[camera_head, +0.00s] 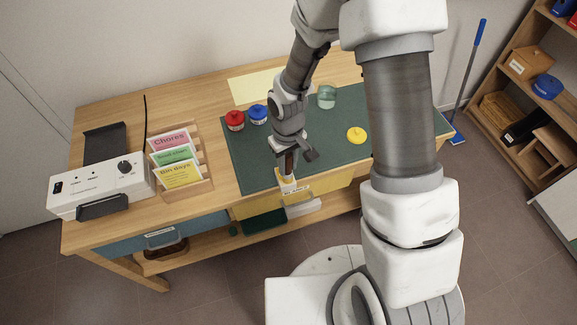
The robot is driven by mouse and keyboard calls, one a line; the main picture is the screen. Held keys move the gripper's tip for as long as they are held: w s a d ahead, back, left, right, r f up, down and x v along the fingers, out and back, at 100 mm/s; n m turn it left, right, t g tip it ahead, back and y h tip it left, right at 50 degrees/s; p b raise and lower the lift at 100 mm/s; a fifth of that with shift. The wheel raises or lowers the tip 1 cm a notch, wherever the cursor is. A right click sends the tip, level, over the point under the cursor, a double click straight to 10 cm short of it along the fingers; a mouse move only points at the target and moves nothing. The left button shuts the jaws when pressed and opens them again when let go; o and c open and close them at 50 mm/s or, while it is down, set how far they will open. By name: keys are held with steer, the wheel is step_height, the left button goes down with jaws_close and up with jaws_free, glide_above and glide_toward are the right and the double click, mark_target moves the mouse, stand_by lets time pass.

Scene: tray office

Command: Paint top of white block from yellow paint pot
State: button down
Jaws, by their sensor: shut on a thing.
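My gripper (288,168) points down at the front edge of the green mat. It is shut on a thin dark brown thing (290,160), perhaps a brush; its lower end is hard to make out. Right below it is a small pale thing with yellow on it (286,182); I cannot tell whether it is the white block or an open paint pot, nor whether the held thing touches it. A round yellow lid or lidded pot (357,134) sits on the mat to the right. I cannot pick out the white block for certain.
A red-lidded pot (235,120), a blue-lidded pot (258,114) and a clear glass jar (326,98) stand at the back of the green mat (330,165). Coloured cards (175,157) and a white device (100,188) are at left. Shelves (530,110) stand at right.

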steer(key=shift+r+p, duration=1.6)
steer(key=shift+r, duration=1.05)
steer(key=shift+f, duration=0.1)
steer(key=shift+w+f+b, duration=0.1)
steer(key=shift+f+b, duration=0.05)
steer(key=shift+b, duration=0.5)
steer(key=b, duration=0.2)
steer(key=shift+w+f+b, duration=0.1)
steer(key=shift+f+b, duration=0.1)
steer(key=shift+b, duration=0.1)
steer(key=shift+d+b, duration=0.1)
steer(key=shift+b, duration=0.5)
steer(key=shift+r+b, duration=0.25)
steer(key=shift+b, duration=0.45)
steer(key=shift+d, duration=0.1)
